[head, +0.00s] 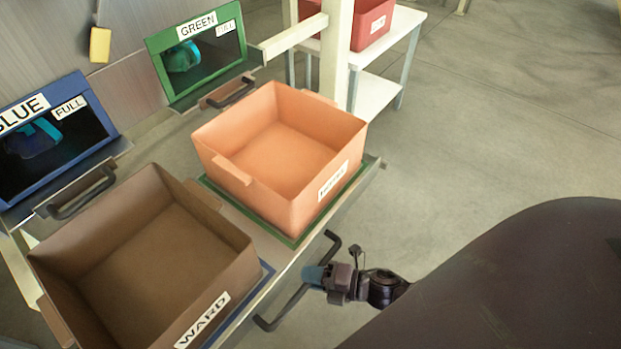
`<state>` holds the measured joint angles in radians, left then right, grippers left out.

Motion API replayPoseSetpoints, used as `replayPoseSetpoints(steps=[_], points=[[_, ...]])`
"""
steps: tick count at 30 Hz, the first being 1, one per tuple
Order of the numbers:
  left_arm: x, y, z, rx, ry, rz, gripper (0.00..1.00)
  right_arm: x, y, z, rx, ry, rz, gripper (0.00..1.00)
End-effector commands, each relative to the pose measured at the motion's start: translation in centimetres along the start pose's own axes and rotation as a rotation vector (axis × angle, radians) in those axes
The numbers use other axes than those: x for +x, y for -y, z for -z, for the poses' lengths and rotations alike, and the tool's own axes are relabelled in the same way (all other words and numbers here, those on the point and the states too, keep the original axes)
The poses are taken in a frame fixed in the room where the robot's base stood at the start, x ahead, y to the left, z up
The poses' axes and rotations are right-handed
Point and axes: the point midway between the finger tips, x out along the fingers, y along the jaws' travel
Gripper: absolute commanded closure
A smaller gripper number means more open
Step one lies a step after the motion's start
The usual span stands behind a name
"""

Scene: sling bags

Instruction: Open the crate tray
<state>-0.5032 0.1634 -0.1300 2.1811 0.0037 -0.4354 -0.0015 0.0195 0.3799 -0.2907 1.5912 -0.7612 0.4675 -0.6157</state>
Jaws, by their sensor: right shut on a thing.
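The crate tray (373,176) is a metal shelf that holds two crates side by side. A black bar handle (268,324) runs along its front edge. My right gripper (316,275) comes in from the right and is shut on this handle near its middle; the teal fingertips are at the bar. The brown crate (232,252) labelled WARD is on the left over a blue mat. The orange crate (270,187) is on the right over a green mat (330,218). Both crates look empty. My left gripper is not in view.
Behind the tray stand a blue-framed bin opening (72,88) and a green-framed one (157,62), each marked FULL, with teal things inside. A cream post (338,50) rises behind the orange crate. A white table (388,92) carries a red bin (374,22). The floor at right is clear.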

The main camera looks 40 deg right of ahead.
Motion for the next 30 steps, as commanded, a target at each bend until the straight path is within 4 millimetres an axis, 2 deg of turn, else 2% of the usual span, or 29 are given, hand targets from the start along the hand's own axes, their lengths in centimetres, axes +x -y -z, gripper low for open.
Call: replayPoseSetpoints(steps=[3, 4, 8, 9, 20, 23, 30], points=[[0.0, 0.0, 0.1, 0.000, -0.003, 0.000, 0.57, -0.1, 0.1, -0.1, -0.001, 0.003, 0.002, 1.00], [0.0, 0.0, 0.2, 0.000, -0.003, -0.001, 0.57, -0.1, 0.1, -0.1, -0.001, 0.003, 0.002, 0.78], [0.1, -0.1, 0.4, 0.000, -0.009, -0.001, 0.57, 0.0, 0.0, -0.1, -0.001, 0.002, 0.002, 0.58], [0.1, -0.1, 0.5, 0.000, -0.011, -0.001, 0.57, 0.0, 0.0, -0.1, -0.001, 0.002, 0.001, 0.56], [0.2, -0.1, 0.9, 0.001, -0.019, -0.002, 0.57, -0.6, 0.0, -0.1, -0.001, 0.001, 0.001, 0.56], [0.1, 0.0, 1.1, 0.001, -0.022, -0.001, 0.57, -1.8, 0.0, -0.1, 0.000, 0.001, 0.001, 0.56], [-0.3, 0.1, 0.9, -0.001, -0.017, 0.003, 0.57, -6.2, -0.1, -0.1, -0.002, 0.002, 0.001, 0.56]])
